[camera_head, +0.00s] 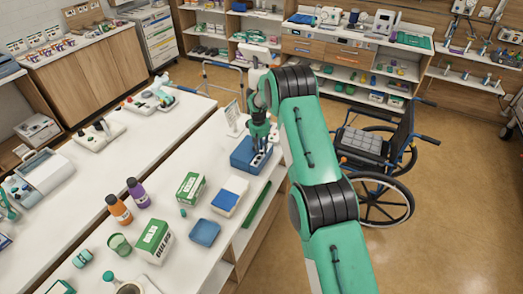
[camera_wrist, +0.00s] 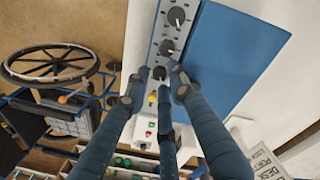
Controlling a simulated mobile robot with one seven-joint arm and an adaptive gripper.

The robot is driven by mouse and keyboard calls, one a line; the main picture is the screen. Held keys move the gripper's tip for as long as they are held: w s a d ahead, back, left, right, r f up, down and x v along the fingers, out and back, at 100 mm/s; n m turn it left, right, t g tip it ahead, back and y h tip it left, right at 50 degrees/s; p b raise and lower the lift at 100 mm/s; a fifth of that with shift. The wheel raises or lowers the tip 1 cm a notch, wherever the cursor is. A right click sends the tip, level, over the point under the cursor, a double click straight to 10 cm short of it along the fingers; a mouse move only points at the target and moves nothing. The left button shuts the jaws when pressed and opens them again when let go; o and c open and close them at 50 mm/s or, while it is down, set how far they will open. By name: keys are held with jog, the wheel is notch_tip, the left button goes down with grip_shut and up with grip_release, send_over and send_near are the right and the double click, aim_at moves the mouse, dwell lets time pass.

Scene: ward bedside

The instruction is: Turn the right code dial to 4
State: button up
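A blue box (camera_head: 240,157) with a grey dial strip stands on the white counter. In the wrist view the box's blue top (camera_wrist: 238,55) lies right of the grey strip (camera_wrist: 187,30), which carries three dark round dials in a row: a far one (camera_wrist: 177,16), a middle one (camera_wrist: 167,47) and a near one (camera_wrist: 159,72). My gripper (camera_head: 259,146) points down over the strip. In the wrist view my gripper (camera_wrist: 159,76) has its fingertips apart on either side of the near dial; contact is unclear. Pointer readings and dial numbers are too small to read.
Left of the box are a green-and-white carton (camera_head: 190,187), a white-and-blue container (camera_head: 229,196) and a blue tray (camera_head: 204,232). A small white sign (camera_head: 232,115) stands just behind the box. A wheelchair (camera_head: 375,150) stands on the floor at right.

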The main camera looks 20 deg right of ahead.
jog(key=shift+f, duration=0.3)
grip_shut()
jog(key=shift+m, duration=0.3)
jog(key=shift+m+b, duration=0.9)
jog(key=shift+m, duration=0.4)
grip_release()
